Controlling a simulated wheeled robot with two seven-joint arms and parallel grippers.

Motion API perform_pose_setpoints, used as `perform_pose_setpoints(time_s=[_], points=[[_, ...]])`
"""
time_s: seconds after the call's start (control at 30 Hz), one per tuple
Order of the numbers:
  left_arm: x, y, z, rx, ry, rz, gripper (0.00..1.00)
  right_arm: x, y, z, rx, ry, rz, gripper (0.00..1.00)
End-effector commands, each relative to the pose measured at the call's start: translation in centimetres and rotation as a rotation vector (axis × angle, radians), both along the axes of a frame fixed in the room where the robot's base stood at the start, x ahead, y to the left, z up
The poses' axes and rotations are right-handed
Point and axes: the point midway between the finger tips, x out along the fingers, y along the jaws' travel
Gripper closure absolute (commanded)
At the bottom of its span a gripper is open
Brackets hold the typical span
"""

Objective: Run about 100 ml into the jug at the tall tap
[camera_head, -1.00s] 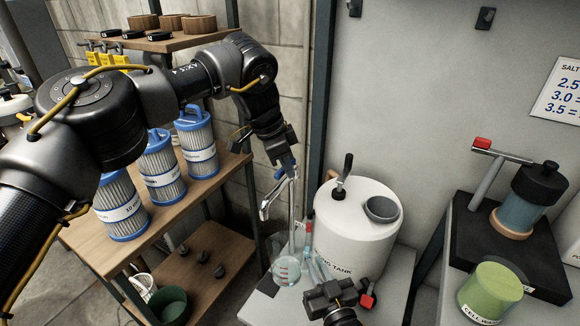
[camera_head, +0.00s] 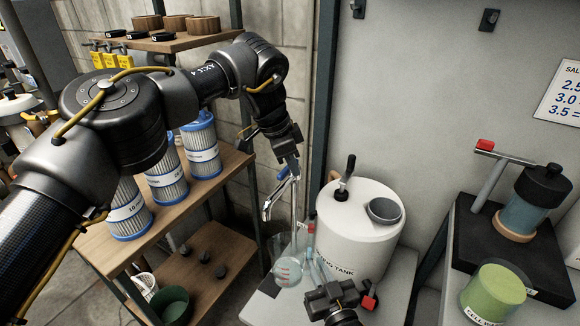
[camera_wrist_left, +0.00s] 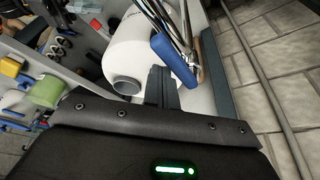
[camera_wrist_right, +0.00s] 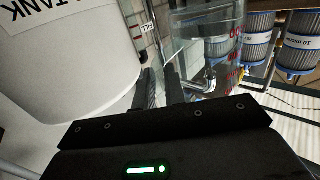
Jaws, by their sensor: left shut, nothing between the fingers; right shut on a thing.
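The tall chrome tap (camera_head: 267,205) stands behind the jug, left of the white tank, with a blue lever (camera_head: 283,174) on top. In the left wrist view the blue lever (camera_wrist_left: 174,60) is close beside my fingers. My left gripper (camera_head: 291,160) is shut and empty, just above the lever; I cannot tell whether it touches. The clear jug (camera_head: 288,270) with red marks stands low near the tap. My right gripper (camera_head: 316,290) is shut on the jug, which also shows in the right wrist view (camera_wrist_right: 205,30). Its water level is too small to read.
The white tank (camera_head: 355,250) stands close right of the jug, with a black-handled valve and a grey cup on top. A shelf with blue-capped filter cartridges (camera_head: 203,150) is to the left.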

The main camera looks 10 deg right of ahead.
Motion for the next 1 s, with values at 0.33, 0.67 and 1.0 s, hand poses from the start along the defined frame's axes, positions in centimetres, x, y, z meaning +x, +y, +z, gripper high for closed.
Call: perform_pose_setpoints(time_s=[0.33, 0.67, 1.0], points=[[-0.6, -1.1, -0.1, -0.001, 0.001, -0.005, 1.00, 0.0, 0.0, 0.1, 0.001, -0.002, 0.001, 1.00], [-1.2, -2.3, 4.3, 0.003, -0.005, 0.005, 1.00, 0.0, 0.0, 0.1, 0.001, -0.002, 0.001, 1.00], [-0.4, -1.1, 8.4, 0.002, -0.003, 0.000, 1.00, 0.0, 0.0, 0.1, 0.001, -0.002, 0.001, 1.00]])
